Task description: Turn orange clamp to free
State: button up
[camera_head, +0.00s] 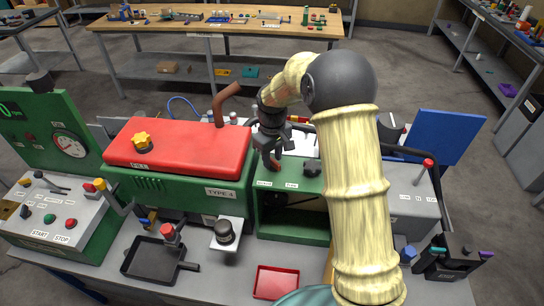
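My gripper (271,153) points down over the green housing right of the red-topped machine. A small orange-red piece, which looks like the orange clamp (275,166), shows right at its fingertips. The fingers overlap the clamp in this view, so I cannot tell whether they touch or grip it. Two small white labels (291,185) sit on the green top just in front of the clamp; their words are too small to read surely. A dark knob (312,166) stands just right of the clamp. My pale arm hides the area further right.
The red machine cover (180,146) with a yellow knob (142,138) lies left of my gripper. A brown pipe (225,102) rises behind it. A black pan (153,258) and a red tray (276,283) lie in front. A blue panel (432,137) stands right.

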aim_at(274, 161)
notch_tip(274, 161, up, 17)
jog(key=b, duration=0.2)
jog(key=shift+r, duration=0.2)
dwell(0.4)
jog(key=s+d+f+m+t, duration=0.1)
jog(key=s+d+f+m, duration=0.3)
jog(key=s, duration=0.7)
jog(key=s+d+f+m+t, duration=0.1)
jog(key=s+d+f+m, duration=0.3)
jog(key=s+d+f, duration=0.4)
jog(key=s+f, duration=0.2)
jog(key=s, duration=0.1)
jog(key=shift+s+f+t, duration=0.25)
jog(key=shift+s+t, duration=0.05)
